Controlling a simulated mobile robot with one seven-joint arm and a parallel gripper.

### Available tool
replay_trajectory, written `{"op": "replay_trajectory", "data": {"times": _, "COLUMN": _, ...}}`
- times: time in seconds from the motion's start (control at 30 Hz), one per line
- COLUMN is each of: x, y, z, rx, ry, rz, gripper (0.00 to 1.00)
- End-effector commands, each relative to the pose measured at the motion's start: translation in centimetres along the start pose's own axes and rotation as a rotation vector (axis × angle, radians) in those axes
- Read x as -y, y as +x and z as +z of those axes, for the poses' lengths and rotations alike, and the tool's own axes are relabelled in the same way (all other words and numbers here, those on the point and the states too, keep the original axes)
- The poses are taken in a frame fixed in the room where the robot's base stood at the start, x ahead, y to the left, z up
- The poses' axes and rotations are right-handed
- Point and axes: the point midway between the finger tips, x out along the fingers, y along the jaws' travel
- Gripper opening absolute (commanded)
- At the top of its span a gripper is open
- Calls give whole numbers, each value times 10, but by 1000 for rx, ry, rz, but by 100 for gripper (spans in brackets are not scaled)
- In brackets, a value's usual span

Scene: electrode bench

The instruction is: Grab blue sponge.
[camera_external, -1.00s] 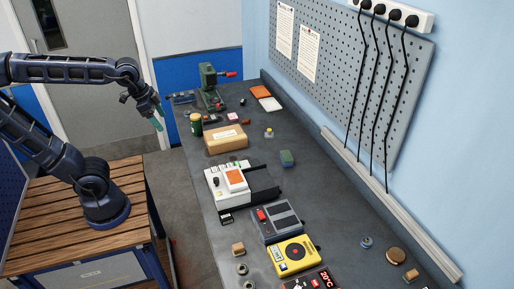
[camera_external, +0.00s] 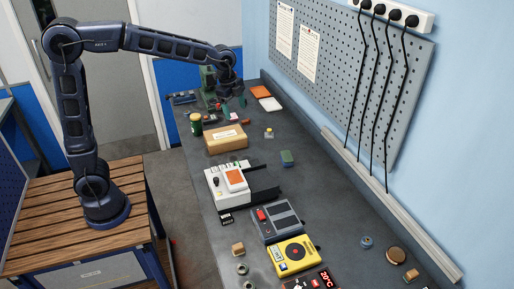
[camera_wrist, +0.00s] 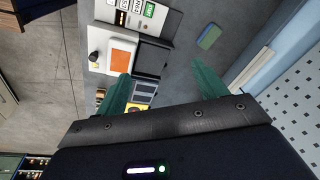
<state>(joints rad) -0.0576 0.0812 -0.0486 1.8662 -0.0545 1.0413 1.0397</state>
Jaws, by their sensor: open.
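The sponge (camera_external: 287,158) lies flat on the dark bench, right of the white device with the orange panel. It looks green on top with a blue side. In the wrist view the sponge (camera_wrist: 209,37) is a small green and blue block near the top, right of centre, beyond my fingertips. My gripper (camera_external: 234,107) hangs above the far part of the bench, well apart from the sponge. In the wrist view my gripper (camera_wrist: 160,74) has its two teal fingers spread wide with nothing between them.
A cardboard box (camera_external: 226,139) stands between my gripper and the white device (camera_external: 221,188). A small yellow-topped jar (camera_external: 269,132) stands behind the sponge. A grey device (camera_external: 278,221) and a yellow meter (camera_external: 294,255) stand nearer. Bench around the sponge is mostly clear.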

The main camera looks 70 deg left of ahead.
Motion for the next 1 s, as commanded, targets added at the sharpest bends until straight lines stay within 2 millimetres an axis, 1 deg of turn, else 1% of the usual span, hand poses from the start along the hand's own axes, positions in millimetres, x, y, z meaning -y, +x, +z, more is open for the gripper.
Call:
{"op": "replay_trajectory", "data": {"times": 0.03, "x": 13, "y": 11, "z": -7, "rx": 3, "ry": 34, "rz": 13, "gripper": 71}}
{"op": "replay_trajectory", "data": {"times": 0.1, "x": 29, "y": 24, "z": -16, "rx": 5, "ry": 87, "rz": 28, "gripper": 71}}
{"op": "replay_trajectory", "data": {"times": 0.27, "x": 65, "y": 57, "z": -34, "rx": 4, "ry": 208, "rz": 60, "gripper": 71}}
{"op": "replay_trajectory", "data": {"times": 0.5, "x": 114, "y": 116, "z": -57, "rx": -6, "ry": 388, "rz": 110, "gripper": 71}}
{"op": "replay_trajectory", "data": {"times": 0.57, "x": 125, "y": 131, "z": -62, "rx": -11, "ry": 433, "rz": 123, "gripper": 71}}
{"op": "replay_trajectory", "data": {"times": 0.8, "x": 165, "y": 199, "z": -79, "rx": -37, "ry": 604, "rz": 170, "gripper": 71}}
{"op": "replay_trajectory", "data": {"times": 0.9, "x": 177, "y": 223, "z": -82, "rx": -48, "ry": 662, "rz": 184, "gripper": 71}}
{"op": "replay_trajectory", "data": {"times": 1.0, "x": 184, "y": 240, "z": -85, "rx": -56, "ry": 704, "rz": 195, "gripper": 71}}
